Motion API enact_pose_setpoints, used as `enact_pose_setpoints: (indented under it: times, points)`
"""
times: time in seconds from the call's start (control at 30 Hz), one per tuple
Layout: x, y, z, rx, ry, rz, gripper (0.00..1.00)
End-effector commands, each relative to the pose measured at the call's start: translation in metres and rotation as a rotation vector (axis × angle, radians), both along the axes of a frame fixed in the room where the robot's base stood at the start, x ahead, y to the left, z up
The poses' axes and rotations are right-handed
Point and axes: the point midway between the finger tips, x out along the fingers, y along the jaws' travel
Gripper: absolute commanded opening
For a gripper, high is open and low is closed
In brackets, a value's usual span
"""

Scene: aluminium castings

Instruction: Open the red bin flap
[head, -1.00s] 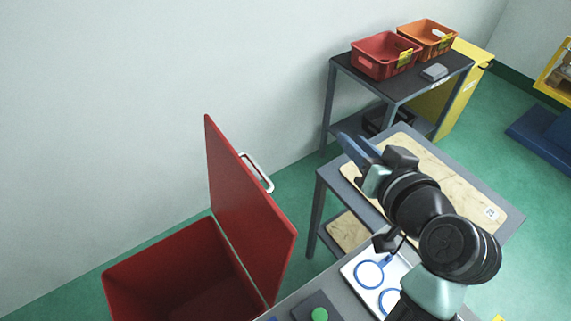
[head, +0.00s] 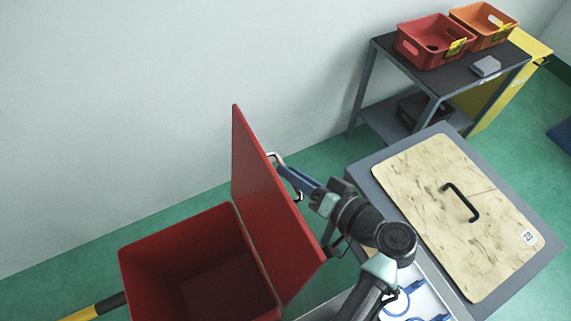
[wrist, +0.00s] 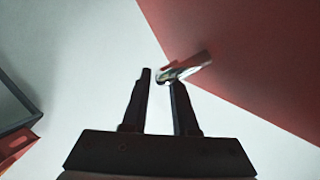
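The red bin (head: 140,262) stands at the lower left in the head view, its inside exposed. Its red flap (head: 262,190) stands up, tilted, along the bin's right side. The pale metal handle (head: 276,158) is on the flap's outer face, partly hidden by my gripper and the flap edge. My gripper (head: 289,181) is beside that outer face, at the handle. In the wrist view, the fingers of my gripper (wrist: 161,76) are apart; the handle (wrist: 187,67) shows at the right fingertip and the flap (wrist: 245,55) fills the upper right. I cannot tell whether they touch.
A table with a wooden board (head: 425,215) with a black handle is right of my arm. Behind it, a dark-topped table (head: 455,85) holds a red crate (head: 425,52) and an orange crate (head: 498,38). The wall is behind the bin.

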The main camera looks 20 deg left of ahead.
Motion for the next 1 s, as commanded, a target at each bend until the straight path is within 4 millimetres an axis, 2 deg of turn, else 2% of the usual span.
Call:
enact_pose_setpoints:
  times: [0.03,0.2,0.53,0.7,1.0]
  points:
    - [0.002,0.008,-0.001,0.000,0.001,0.003,0.27]
    - [0.008,0.020,-0.006,-0.001,0.001,0.000,0.27]
    - [0.010,0.023,-0.008,-0.001,0.000,-0.001,0.27]
    - [0.010,0.023,-0.007,-0.001,0.000,-0.001,0.00]
    - [0.010,0.023,-0.007,-0.001,0.000,-0.002,0.00]
